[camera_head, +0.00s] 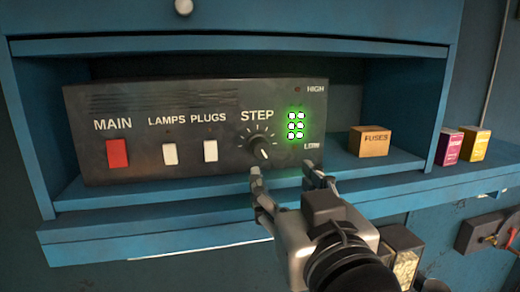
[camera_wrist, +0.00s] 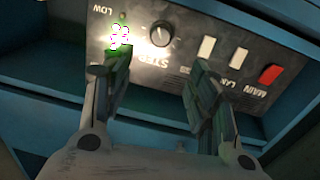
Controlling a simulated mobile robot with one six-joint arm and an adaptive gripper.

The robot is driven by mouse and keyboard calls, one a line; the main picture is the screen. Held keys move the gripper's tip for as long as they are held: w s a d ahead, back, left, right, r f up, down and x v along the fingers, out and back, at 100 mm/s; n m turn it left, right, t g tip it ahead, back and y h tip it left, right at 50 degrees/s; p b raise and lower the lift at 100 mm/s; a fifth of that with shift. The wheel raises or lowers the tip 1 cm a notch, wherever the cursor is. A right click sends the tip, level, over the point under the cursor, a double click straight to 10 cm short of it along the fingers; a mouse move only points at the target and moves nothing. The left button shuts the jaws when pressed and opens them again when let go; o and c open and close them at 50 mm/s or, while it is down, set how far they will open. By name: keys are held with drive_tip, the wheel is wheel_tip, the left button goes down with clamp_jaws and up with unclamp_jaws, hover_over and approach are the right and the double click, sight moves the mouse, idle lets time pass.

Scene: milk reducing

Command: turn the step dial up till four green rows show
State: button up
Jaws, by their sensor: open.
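The step dial (camera_head: 261,147) is a dark knob with a pale pointer line, ringed by tick marks under the word STEP on a black control box (camera_head: 230,100). Its pointer is tilted toward the lower right. Right of it, a lamp column (camera_head: 296,126) between HIGH and LOW shows 3 lit rows with a green glow. My gripper (camera_head: 285,176) is open and empty, in front of and just below the dial. In the wrist view the dial (camera_wrist: 160,33) lies beyond and between my open fingers (camera_wrist: 152,85), apart from them.
A red MAIN switch (camera_head: 117,153) and white LAMPS (camera_head: 170,154) and PLUGS (camera_head: 210,151) switches sit left of the dial. A FUSES box (camera_head: 369,141) stands right of the control box. A purple box (camera_head: 449,146) and a yellow box (camera_head: 474,144) are on the blue shelf (camera_head: 420,183).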

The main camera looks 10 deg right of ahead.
sight(263, 150)
drive_tip(key=w+b, duration=0.1)
drive_tip(key=w, duration=0.4)
drive_tip(key=w+b, duration=0.1)
drive_tip(key=w, duration=0.4)
drive_tip(key=w+b, duration=0.2)
drive_tip(key=w, duration=0.3)
drive_tip(key=shift+w+d+f, duration=0.1)
drive_tip(key=shift+d, duration=0.15)
drive_tip(key=c, duration=1.1)
drive_tip(key=shift+o, duration=0.2)
drive_tip(key=shift+d+m+b, duration=0.1)
drive_tip(key=shift+m+b, duration=0.75)
drive_tip(key=shift+m, duration=1.95)
